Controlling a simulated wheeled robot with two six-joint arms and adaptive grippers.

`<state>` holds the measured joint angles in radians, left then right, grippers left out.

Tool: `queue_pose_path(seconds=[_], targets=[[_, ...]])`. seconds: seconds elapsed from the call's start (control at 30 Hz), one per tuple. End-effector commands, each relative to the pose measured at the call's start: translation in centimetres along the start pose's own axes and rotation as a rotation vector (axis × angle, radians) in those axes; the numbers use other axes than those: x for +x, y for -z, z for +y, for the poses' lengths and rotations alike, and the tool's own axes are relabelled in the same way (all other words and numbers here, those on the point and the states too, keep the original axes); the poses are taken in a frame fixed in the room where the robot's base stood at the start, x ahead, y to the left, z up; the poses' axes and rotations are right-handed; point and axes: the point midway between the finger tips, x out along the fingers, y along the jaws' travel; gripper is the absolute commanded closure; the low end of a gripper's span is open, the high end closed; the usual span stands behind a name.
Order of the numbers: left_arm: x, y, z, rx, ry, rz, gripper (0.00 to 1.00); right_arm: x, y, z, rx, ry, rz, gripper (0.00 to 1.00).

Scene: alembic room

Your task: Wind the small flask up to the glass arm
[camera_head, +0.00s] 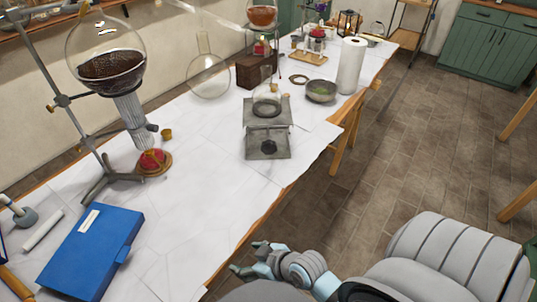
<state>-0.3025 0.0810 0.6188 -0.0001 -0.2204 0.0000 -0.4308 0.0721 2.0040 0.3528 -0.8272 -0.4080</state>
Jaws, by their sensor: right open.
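A small clear flask (267,103) stands upright on the top plate of a grey metal lab jack (254,142) with a dark round knob (268,147) on its front. A faint clear glass curve (228,18) shows above and left of the flask; I cannot tell for certain that it is the glass arm, or how far it is from the flask's mouth. My right gripper (247,258) is open and empty, just off the table's front edge, nearer to me than the jack and well apart from it. My left gripper is out of view.
A blue case (92,250) lies at the front left. A bowl (320,91) and a paper roll (350,66) stand right of the jack. The tabletop (205,205) before the jack is clear.

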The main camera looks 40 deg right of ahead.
Motion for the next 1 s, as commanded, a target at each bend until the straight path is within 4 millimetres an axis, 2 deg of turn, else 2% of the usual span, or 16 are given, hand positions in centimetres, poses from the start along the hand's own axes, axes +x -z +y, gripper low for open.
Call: queue_pose_path(seconds=[0.03, 0.1, 0.2, 0.3, 0.37, 0.43, 0.5, 0.6, 0.73, 0.87, 1.0], targets=[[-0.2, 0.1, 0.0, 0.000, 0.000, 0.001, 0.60, -0.9, 3.2, -0.4, -0.031, 0.014, 0.092, 0.36], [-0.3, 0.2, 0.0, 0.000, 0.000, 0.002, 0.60, -1.4, 7.9, -0.5, -0.069, 0.014, 0.268, 0.36], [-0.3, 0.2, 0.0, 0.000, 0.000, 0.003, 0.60, -1.6, 12.7, 1.1, -0.076, -0.065, 0.490, 0.36], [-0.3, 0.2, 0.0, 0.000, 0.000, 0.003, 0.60, -1.9, 15.4, 4.4, -0.045, -0.216, 0.650, 0.36], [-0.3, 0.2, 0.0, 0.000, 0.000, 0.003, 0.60, -2.2, 16.1, 7.0, -0.011, -0.337, 0.713, 0.36], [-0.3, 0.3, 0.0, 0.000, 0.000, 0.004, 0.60, -2.6, 15.9, 10.2, 0.036, -0.494, 0.748, 0.36], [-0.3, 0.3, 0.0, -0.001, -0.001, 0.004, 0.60, -3.0, 14.8, 13.3, 0.086, -0.659, 0.741, 0.36], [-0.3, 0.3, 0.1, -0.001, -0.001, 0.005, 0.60, -3.5, 12.4, 16.6, 0.148, -0.855, 0.678, 0.36], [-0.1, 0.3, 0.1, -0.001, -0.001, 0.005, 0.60, -3.5, 10.9, 18.7, 0.179, -0.959, 0.621, 0.36], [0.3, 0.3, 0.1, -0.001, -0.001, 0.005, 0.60, -2.5, 11.9, 20.8, 0.178, -0.964, 0.622, 0.36], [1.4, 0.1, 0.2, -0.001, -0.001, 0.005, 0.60, -0.6, 13.5, 24.2, 0.177, -0.963, 0.623, 0.36]])
